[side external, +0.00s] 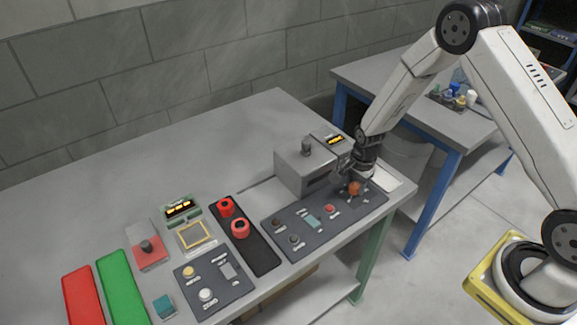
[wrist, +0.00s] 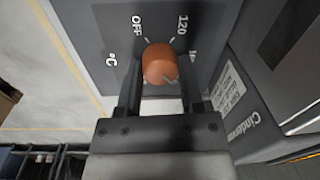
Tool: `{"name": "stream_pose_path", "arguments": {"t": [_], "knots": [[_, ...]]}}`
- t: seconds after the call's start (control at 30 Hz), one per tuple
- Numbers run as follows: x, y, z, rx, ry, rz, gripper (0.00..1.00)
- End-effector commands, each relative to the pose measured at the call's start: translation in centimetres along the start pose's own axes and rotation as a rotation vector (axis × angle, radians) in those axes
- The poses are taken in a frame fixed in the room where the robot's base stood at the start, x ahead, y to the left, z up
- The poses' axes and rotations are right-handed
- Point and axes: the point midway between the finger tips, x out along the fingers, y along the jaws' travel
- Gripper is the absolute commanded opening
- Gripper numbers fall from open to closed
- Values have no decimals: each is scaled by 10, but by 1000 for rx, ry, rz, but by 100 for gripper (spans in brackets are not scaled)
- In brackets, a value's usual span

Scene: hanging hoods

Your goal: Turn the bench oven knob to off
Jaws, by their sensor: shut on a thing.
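The orange-brown oven knob (wrist: 159,63) sits on a dark grey panel (wrist: 105,22) in the wrist view. The panel has white marks: OFF at the knob's upper left, 120 at its upper right, °C at left, and another label at right partly hidden by a finger. A short pale line shows on the knob's lower right. My gripper (wrist: 160,78) is shut on the knob, one finger on each side. In the side view my gripper (side external: 353,180) reaches down to the knob (side external: 354,189) at the right end of the control panel (side external: 289,243).
Red buttons (side external: 240,228), a smaller panel (side external: 222,292), and green (side external: 121,285) and red (side external: 80,296) plates lie left. The bench's back left is clear.

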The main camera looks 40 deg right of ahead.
Motion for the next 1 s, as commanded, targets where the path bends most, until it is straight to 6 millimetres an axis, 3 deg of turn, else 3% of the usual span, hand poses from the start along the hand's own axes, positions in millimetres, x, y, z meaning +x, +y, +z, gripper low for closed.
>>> {"name": "stream_pose_path", "arguments": {"t": [1.0], "knots": [[0, -2, -2, -937, -46, -2, 0]]}}
